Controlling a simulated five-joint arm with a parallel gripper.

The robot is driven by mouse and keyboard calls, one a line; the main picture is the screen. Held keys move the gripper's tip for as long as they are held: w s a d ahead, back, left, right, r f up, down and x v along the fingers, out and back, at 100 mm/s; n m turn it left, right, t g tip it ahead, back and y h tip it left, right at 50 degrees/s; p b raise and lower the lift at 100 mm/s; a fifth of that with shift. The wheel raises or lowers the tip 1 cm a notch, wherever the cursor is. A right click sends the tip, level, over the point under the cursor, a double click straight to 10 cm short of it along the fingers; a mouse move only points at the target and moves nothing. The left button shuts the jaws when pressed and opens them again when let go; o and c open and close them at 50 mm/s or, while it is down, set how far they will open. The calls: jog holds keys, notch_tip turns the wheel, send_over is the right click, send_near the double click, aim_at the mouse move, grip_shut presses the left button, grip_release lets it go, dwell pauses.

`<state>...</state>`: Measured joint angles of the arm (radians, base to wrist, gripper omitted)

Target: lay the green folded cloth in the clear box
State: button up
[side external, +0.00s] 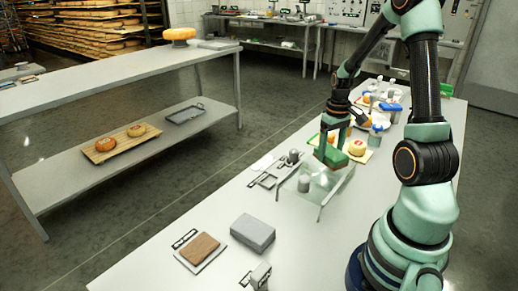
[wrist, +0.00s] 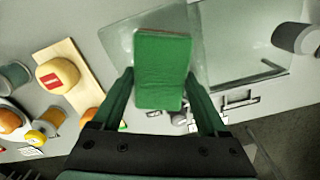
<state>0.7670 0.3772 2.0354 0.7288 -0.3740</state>
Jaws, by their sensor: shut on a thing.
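My gripper (side external: 335,138) is shut on the green folded cloth (side external: 329,154), holding it over or just beyond the far end of the clear box (side external: 337,193). In the wrist view the cloth (wrist: 163,68) is a flat green rectangle between the two fingers of my gripper (wrist: 160,76). There it overlaps the left part of the clear box (wrist: 236,66), whose see-through walls are faint. The cloth's exact height over the box rim is hard to tell.
A grey cylinder (wrist: 296,38) stands by the box's right side in the wrist view. A wooden board (wrist: 77,70) with cheese wheels lies to the left.

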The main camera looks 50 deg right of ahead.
aim_at(328, 164)
jog(key=shift+f, duration=2.7)
jog(key=shift+f, duration=0.15)
jog(key=o, duration=0.9)
notch_tip(328, 164, up, 12)
jog(key=shift+r, duration=0.15)
jog(key=a+r+n+t, duration=0.2)
jog(key=a+r, duration=0.3)
jog(key=a, duration=0.8)
jog(key=w+a+r+n+t, duration=0.1)
jog(key=a+r, duration=0.5)
jog(key=a, duration=0.7)
jog(key=n+t, duration=0.1)
jog(key=t, duration=0.1)
jog(key=shift+w+n+t, duration=0.2)
jog(key=shift+n+t, duration=0.1)
jog(key=shift+r, duration=0.15)
